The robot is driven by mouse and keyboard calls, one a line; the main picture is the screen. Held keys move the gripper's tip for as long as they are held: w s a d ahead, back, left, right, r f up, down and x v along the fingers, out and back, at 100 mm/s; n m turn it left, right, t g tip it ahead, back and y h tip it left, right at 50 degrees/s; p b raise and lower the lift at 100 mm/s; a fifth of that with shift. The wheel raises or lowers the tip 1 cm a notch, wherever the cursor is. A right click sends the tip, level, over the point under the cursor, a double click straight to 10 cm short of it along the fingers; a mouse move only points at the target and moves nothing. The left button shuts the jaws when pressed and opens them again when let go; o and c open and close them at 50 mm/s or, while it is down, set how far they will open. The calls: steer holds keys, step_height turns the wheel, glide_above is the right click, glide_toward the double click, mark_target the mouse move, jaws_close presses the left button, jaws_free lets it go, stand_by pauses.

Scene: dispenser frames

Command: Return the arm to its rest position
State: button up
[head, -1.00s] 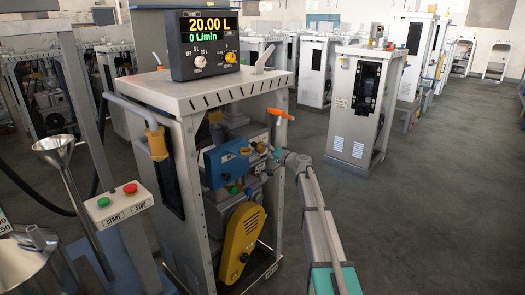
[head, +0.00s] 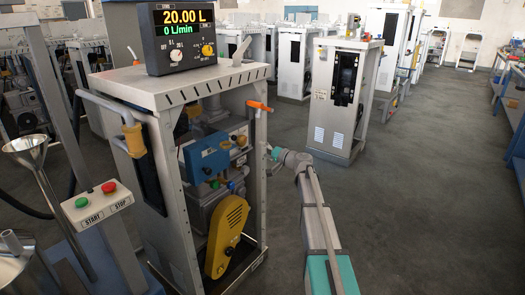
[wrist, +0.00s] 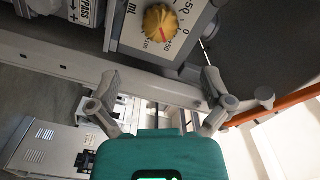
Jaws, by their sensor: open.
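My arm (head: 318,215) reaches forward from the lower right of the head view, beside the open dispenser frame. My gripper (wrist: 161,78) is open and empty in the wrist view, its two grey fingers spread wide. In the head view the gripper end is small, close to the dispenser's front right post, and I cannot tell whether it touches. The dispenser frame (head: 180,85) holds a blue box (head: 206,159) and a yellow cover (head: 227,235). In the wrist view a yellow knob (wrist: 166,27) on a scaled plate lies beyond the fingers.
An orange-handled lever (head: 260,106) sticks out at the dispenser's upper right, above the gripper. A display (head: 183,35) on top reads 20.00 L and 0 L/min. A START/STOP box (head: 97,201) and metal funnel (head: 27,151) stand left. Grey floor (head: 420,200) is clear to the right.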

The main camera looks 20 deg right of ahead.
steer(key=s+a+f+n+g+h, duration=0.15)
steer(key=s+a+f+g, duration=0.25)
steer(key=s+a+f, duration=0.4)
steer(key=s+a+f+n+g+h, duration=0.1)
steer(key=s+a+f+n+g, duration=0.35)
steer(key=s, duration=0.55)
steer(key=s+f+g+h, duration=0.3)
steer(key=s+h, duration=0.1)
steer(key=s, duration=0.7)
steer(key=s+f+g+h, duration=0.3)
steer(key=s+h, duration=0.1)
steer(key=s, duration=0.7)
step_height(320, 180, up, 25)
steer(key=p, duration=2.4)
steer(key=shift+d+f+p, duration=0.15)
steer(key=shift+p, duration=0.25)
steer(key=shift+s, duration=0.1)
